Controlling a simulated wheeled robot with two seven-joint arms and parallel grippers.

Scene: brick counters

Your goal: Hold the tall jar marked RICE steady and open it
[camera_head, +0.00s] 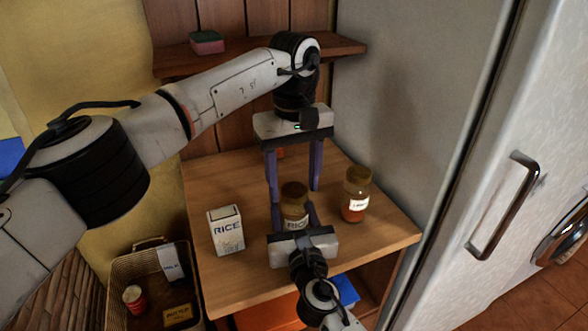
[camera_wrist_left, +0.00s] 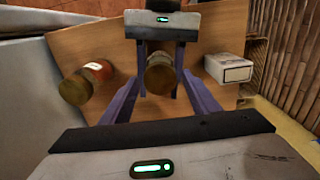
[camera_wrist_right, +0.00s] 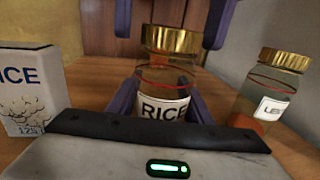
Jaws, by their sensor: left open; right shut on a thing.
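The tall glass jar marked RICE (camera_head: 295,222) stands upright on the wooden table with its lid on; the lid (camera_wrist_right: 171,40) is gold in the right wrist view. My right gripper (camera_wrist_right: 160,108) is shut on the jar's body at label height. My left gripper (camera_head: 294,192) hangs from above, open, its fingers on either side of the lid with gaps. In the left wrist view the lid (camera_wrist_left: 159,79) lies between the left fingers. The lower part of the jar is hidden by my right gripper.
A second gold-lidded jar (camera_head: 355,205) with a label starting "LE" stands right of the RICE jar. A white RICE carton (camera_head: 226,232) stands to the left. A basket (camera_head: 112,290) is at lower left. A shelf (camera_head: 345,45) with a sponge is behind; the refrigerator (camera_head: 425,100) is right.

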